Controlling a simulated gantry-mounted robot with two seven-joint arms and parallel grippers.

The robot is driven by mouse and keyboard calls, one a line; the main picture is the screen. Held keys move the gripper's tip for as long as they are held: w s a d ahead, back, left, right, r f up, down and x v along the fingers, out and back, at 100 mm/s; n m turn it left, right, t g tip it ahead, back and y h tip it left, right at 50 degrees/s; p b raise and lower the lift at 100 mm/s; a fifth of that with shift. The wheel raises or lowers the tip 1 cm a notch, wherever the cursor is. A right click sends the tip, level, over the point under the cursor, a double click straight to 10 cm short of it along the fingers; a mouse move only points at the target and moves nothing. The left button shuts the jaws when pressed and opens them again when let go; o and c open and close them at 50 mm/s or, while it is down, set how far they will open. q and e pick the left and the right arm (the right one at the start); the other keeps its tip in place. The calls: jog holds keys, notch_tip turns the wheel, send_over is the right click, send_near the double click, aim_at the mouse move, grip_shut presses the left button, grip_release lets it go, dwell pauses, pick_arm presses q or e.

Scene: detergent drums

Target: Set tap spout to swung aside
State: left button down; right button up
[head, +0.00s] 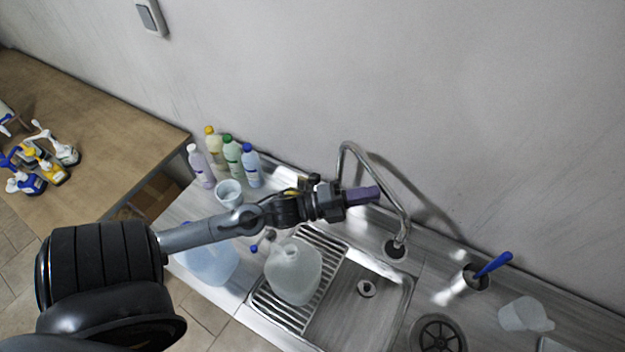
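The tap spout (375,172) is a chrome arched pipe. It rises from its round base (396,249) on the steel counter behind the sink. It curves up and to the left, and its free end comes down behind my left gripper. My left gripper (366,195) has purple fingers and sits in front of the arch, overlapping it in the picture. The fingers show as one block, so I cannot tell their opening or whether they touch the pipe. The sink basin (345,322) lies below, with a ribbed drainer to its left. My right gripper is not in view.
A translucent jug (293,272) stands on the drainer, and a bluish container (212,262) is beside it. Several bottles (232,155) and a cup (229,193) stand at the back left. A blue-handled brush (492,264) and a clear measuring cup (522,315) are at right.

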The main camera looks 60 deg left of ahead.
pick_arm(q)
jog(key=shift+w, duration=0.15)
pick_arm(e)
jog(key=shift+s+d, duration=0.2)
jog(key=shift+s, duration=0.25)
pick_arm(q)
jog(key=shift+a, duration=0.1)
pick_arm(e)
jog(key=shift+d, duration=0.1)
pick_arm(q)
jog(key=s+f+b, duration=0.3)
jog(key=s, duration=1.1)
jog(key=shift+a, duration=0.3)
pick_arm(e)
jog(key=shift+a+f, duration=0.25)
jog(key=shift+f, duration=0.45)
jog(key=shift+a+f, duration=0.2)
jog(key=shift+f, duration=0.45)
